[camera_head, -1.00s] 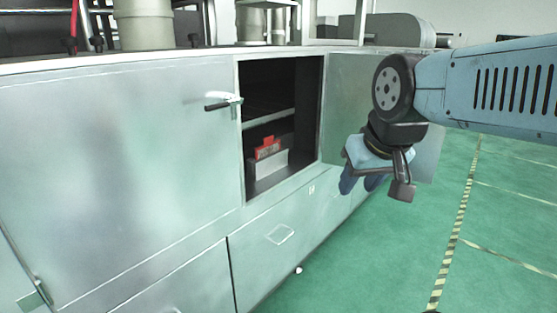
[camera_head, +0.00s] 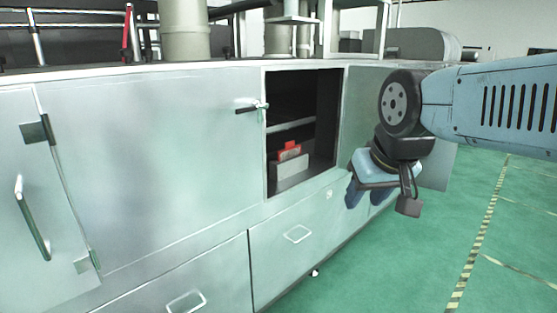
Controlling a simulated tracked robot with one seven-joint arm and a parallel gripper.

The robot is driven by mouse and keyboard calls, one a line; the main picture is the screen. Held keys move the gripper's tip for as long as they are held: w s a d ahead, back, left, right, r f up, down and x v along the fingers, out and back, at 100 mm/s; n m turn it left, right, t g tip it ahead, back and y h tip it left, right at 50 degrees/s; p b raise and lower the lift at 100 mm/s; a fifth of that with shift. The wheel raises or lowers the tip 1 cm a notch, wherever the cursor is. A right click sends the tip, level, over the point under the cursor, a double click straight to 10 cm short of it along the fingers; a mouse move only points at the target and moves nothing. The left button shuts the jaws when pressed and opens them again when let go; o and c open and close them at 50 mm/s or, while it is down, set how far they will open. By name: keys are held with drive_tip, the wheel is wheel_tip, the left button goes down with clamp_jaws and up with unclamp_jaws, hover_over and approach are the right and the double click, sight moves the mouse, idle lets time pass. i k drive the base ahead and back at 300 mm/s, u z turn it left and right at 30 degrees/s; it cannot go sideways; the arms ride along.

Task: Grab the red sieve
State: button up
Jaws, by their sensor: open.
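A small red thing (camera_head: 289,149), which looks like the red sieve, is inside the open cabinet compartment, on its lower level. It sits at or behind a grey block (camera_head: 289,168) that hides its lower part. My gripper (camera_head: 366,193) hangs in front of the open cabinet door, to the right of the compartment. It points down, is open and holds nothing visible. It is apart from the red thing.
The grey cabinet (camera_head: 170,170) has an inner shelf (camera_head: 291,125) above the red thing. Its open door (camera_head: 355,110) stands to the right, partly behind my arm. A closed-door handle (camera_head: 252,107) juts out left of the opening. Green floor (camera_head: 420,270) is clear at right.

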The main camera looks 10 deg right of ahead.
sight(291, 151)
drive_tip(key=i, duration=1.35)
drive_tip(key=z, duration=0.05)
